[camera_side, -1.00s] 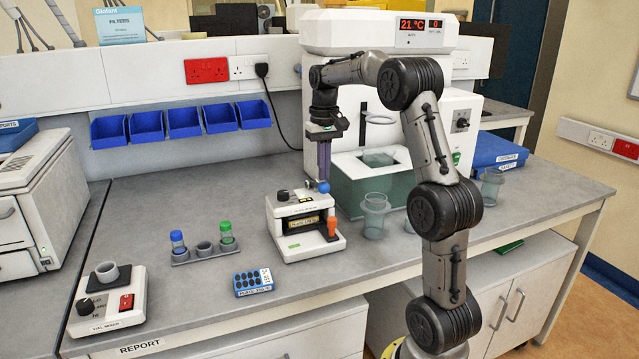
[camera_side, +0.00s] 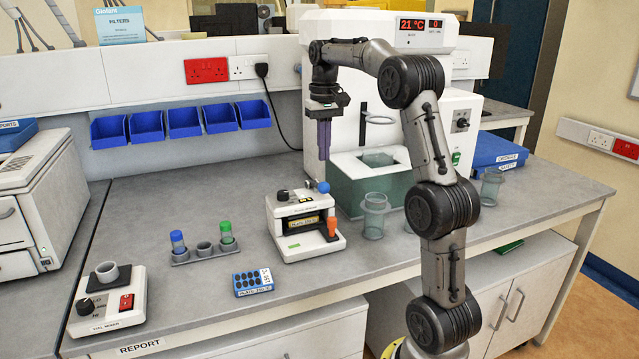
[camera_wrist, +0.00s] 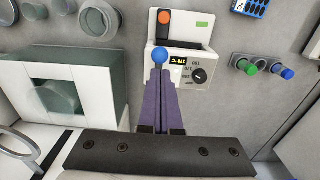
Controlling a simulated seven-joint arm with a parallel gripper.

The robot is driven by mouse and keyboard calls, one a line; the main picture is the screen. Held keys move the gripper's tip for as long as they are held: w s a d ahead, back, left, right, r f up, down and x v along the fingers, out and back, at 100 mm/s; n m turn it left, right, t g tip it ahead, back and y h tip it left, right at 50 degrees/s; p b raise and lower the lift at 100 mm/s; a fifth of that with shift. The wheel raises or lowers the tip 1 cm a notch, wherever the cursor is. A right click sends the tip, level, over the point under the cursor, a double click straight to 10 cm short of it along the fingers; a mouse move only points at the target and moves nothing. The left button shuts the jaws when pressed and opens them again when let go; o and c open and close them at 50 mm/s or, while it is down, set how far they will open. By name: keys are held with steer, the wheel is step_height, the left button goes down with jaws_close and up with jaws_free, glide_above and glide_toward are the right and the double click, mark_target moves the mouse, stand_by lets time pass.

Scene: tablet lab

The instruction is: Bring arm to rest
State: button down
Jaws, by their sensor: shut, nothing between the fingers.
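My gripper (camera_side: 324,157) hangs downward from the arm, its purple fingers shut with nothing between them. It is in the air above the bench, behind the white tablet device (camera_side: 302,223) and in front of the white bath unit. In the wrist view the closed fingers (camera_wrist: 161,72) appear over the device's blue ball knob (camera_wrist: 160,56); in the side view the knob (camera_side: 323,187) is below the fingertips and apart from them. The device also has an orange handle (camera_side: 332,226) at its front right.
The water bath (camera_side: 372,180) with a ring holder (camera_side: 380,118) stands close to the right. Clear beakers (camera_side: 374,216) are beside it. A tube rack (camera_side: 203,252) with blue-capped and green-capped tubes, a blue tablet pack (camera_side: 253,282) and a vial mixer (camera_side: 108,302) are at left. The bench between is clear.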

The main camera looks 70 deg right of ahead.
steer(key=shift+r, duration=0.15)
steer(key=s+a+r+n+t, duration=0.1)
steer(key=s+a+r+n, duration=0.15)
steer(key=a, duration=0.75)
steer(key=s+a+r+n+t, duration=0.2)
steer(key=a+r+n, duration=0.15)
steer(key=a, duration=0.65)
steer(key=s+a+f+n+t, duration=0.2)
steer(key=s+a+f+n, duration=0.1)
steer(key=s+a+f, duration=0.6)
step_height(320, 180, down, 4)
steer(key=shift+s+a+r+t, duration=0.2)
steer(key=shift+s+a+t, duration=0.1)
steer(key=shift+s, duration=0.95)
